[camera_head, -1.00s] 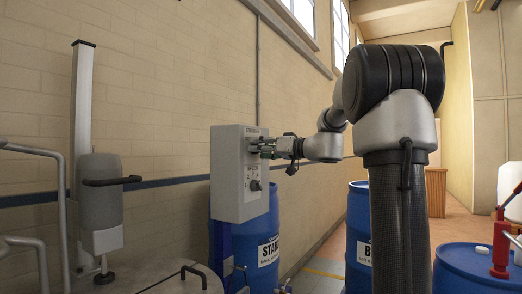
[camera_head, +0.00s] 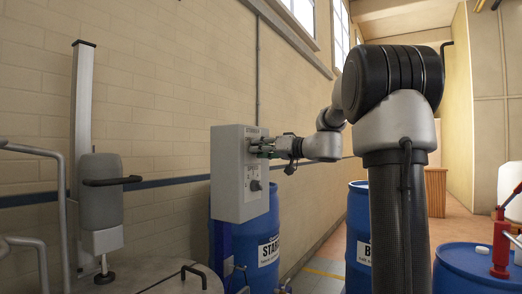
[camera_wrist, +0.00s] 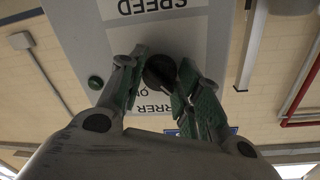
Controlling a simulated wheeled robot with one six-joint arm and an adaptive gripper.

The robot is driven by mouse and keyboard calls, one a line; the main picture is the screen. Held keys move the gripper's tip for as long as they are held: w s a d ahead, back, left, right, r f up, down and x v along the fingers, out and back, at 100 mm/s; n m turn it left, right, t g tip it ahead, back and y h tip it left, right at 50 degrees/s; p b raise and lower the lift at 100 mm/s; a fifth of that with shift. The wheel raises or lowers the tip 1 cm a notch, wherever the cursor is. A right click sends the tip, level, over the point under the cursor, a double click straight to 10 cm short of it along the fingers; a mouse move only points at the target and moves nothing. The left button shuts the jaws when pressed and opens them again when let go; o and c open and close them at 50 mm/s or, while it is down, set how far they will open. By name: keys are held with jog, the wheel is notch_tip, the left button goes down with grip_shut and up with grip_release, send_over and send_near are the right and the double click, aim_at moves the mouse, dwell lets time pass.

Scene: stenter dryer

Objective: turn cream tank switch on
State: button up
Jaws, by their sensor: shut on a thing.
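A grey control box (camera_head: 238,172) is mounted in front of the brick wall. In the wrist view its face (camera_wrist: 108,45) shows upside-down lettering: "SPEED" and, partly covered, what looks like "STIRRER" and "ON". My gripper (camera_head: 264,147) is at the upper part of the box face. In the wrist view the green-padded fingers of my gripper (camera_wrist: 163,82) are shut on a dark round switch knob (camera_wrist: 159,70), one finger on each side. The fingers hide part of the lettering and the knob's pointer cannot be made out. I see no cream tank label.
A second dark knob (camera_head: 255,185) is lower on the box, and a green button (camera_wrist: 95,82) is beside the gripped knob. Blue drums (camera_head: 262,240) (camera_head: 357,235) stand below and to the right. A grey column (camera_head: 82,130) and metal lid (camera_head: 160,277) are at left.

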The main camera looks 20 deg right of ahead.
jog(key=shift+d+r+m+g, duration=0.1)
jog(key=shift+m+g, duration=0.3)
jog(key=shift+m, duration=3.6)
jog(key=shift+m+g, duration=0.4)
jog(key=shift+m, duration=3.6)
jog(key=shift+y, duration=0.4)
jog(key=o, duration=1)
jog(key=shift+o, duration=0.2)
jog(key=f+v, duration=0.1)
jog(key=v, duration=1.1)
jog(key=shift+r, duration=0.5)
